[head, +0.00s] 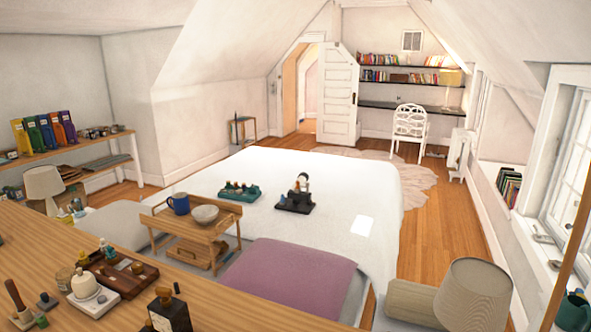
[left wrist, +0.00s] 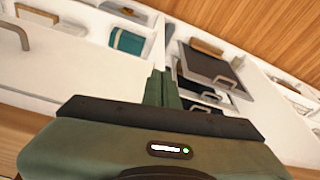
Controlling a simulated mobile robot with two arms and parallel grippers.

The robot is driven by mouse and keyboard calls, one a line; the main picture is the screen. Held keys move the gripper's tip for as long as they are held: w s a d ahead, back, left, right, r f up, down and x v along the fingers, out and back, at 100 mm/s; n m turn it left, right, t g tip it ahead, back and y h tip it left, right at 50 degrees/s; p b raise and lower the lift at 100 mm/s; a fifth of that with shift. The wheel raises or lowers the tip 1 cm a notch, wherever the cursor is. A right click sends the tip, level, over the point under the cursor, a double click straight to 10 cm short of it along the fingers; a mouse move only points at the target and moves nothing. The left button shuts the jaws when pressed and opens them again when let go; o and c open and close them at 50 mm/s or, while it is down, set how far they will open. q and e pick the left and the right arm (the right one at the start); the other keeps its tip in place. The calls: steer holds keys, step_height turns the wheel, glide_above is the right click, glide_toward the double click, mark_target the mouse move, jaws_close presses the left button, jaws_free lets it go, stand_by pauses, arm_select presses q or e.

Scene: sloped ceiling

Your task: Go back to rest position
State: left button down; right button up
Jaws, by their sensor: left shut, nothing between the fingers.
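My left gripper (left wrist: 161,85) shows in the left wrist view, with its dark green body filling the bottom of the picture. Its two narrow green fingers are together, with nothing seen between them. Beyond them are white drawer fronts and open compartments, seen at a tilt. The fingers seem apart from these, but I cannot tell the distance. Neither of my arms shows in the head view. My right gripper is in neither view.
A wooden surface (head: 60,240) with bottles and trays is close at the lower left. Beyond it are a bed (head: 330,180) with a small wooden tray table (head: 163,222), and a lamp (head: 474,295). A teal box (left wrist: 127,42) sits in a compartment. Floor (head: 425,245) is clear right of the bed.

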arm_select(q)
step_height(320, 180, down, 14)
steer(key=s+b, duration=0.1)
steer(key=s, duration=0.1)
steer(key=s+a+f+g+b, duration=0.2)
steer(key=s+a+f, duration=0.1)
steer(key=s+f, duration=1.5)
step_height(320, 180, down, 4)
steer(key=shift+a+r, duration=0.15)
steer(key=shift+r, duration=0.1)
steer(key=shift+s, duration=0.1)
